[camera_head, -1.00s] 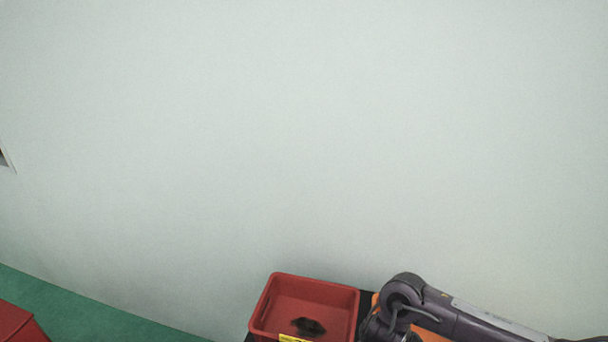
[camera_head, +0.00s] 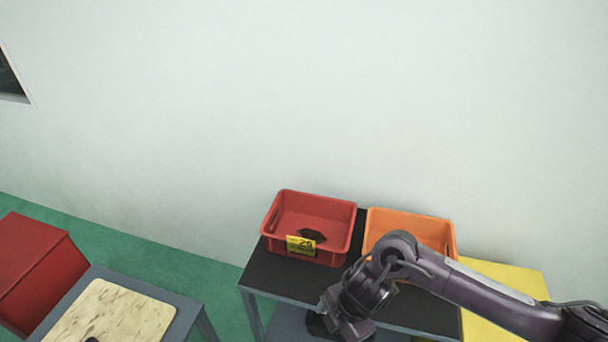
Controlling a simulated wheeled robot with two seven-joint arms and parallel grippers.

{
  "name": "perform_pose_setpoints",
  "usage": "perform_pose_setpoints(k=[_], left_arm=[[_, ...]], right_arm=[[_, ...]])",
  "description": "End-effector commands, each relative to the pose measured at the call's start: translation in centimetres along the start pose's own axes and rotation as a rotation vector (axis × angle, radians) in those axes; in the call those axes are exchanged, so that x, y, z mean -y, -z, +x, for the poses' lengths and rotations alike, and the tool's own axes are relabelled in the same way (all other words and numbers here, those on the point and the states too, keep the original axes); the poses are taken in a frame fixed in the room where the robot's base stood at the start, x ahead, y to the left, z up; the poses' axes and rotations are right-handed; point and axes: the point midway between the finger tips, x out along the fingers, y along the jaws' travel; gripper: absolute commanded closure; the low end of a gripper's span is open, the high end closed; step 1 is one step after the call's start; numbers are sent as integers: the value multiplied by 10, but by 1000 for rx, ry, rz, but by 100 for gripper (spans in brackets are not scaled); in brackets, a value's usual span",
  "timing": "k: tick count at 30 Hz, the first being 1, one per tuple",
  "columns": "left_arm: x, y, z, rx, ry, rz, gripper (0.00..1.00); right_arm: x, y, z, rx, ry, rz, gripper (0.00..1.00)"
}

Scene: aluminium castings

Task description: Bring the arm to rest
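My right arm comes in from the right and bends down at the wrist in front of the crates. My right gripper (camera_head: 325,326) is at the bottom edge of the view, in front of the black tabletop's near edge. Its fingers are not clearly visible, so I cannot tell whether it is open or holds anything. My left gripper is not in view. A red crate (camera_head: 273,222) with a yellow label stands on the black-topped table (camera_head: 290,274). A dark part (camera_head: 312,235) lies inside it. An orange crate (camera_head: 410,219) stands to its right, partly hidden by my arm.
A yellow surface (camera_head: 510,277) lies right of the table, behind my arm. At lower left are a large red box (camera_head: 30,262) and a grey table (camera_head: 188,318) with a pale, marked board (camera_head: 120,312). Green floor (camera_head: 165,262) shows between the tables. A pale wall stands behind.

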Motion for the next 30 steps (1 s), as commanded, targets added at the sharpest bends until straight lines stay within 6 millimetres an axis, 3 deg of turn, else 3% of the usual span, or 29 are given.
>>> perform_pose_setpoints(k=[8,12,15,17,20,24,30], left_arm=[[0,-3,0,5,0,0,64],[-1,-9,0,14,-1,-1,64],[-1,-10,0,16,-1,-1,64],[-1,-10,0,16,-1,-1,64],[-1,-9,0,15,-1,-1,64],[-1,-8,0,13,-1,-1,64],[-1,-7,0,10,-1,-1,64]], right_arm=[[-32,73,-4,-118,-218,79,18],[-53,108,-24,-186,-369,220,18],[-68,115,-50,-221,-486,412,18],[-72,108,-66,-227,-540,554,18],[-64,80,-86,-206,-591,817,18],[-29,31,-100,-139,-588,1157,18],[30,-15,-106,-42,-524,1483,18]])
